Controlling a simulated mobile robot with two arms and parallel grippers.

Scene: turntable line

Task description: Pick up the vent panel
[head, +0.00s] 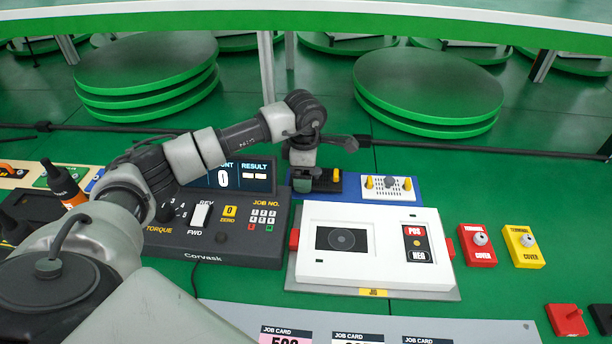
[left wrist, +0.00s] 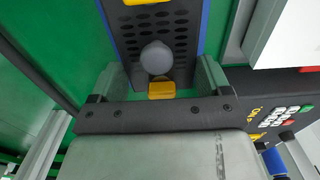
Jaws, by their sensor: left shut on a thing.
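The dark vent panel (head: 328,185) lies at the left end of a blue strip behind the white unit, partly hidden by my gripper. In the left wrist view the dark vent panel (left wrist: 128,32) shows rows of oval holes, a grey round knob and yellow tabs. My left gripper (head: 304,184) points down over its left end. In the left wrist view the left gripper (left wrist: 160,76) has its fingers on both sides of the panel's near end, shut on it. A white vent panel (head: 389,188) with yellow tabs lies to its right. My right gripper is out of view.
A white unit (head: 376,219) on a grey plate stands in front, with a dark control console (head: 222,243) to its left. Red (head: 476,251) and yellow (head: 523,254) terminal covers lie to the right. Green discs (head: 428,85) are stacked behind. Green surface to the right is mostly free.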

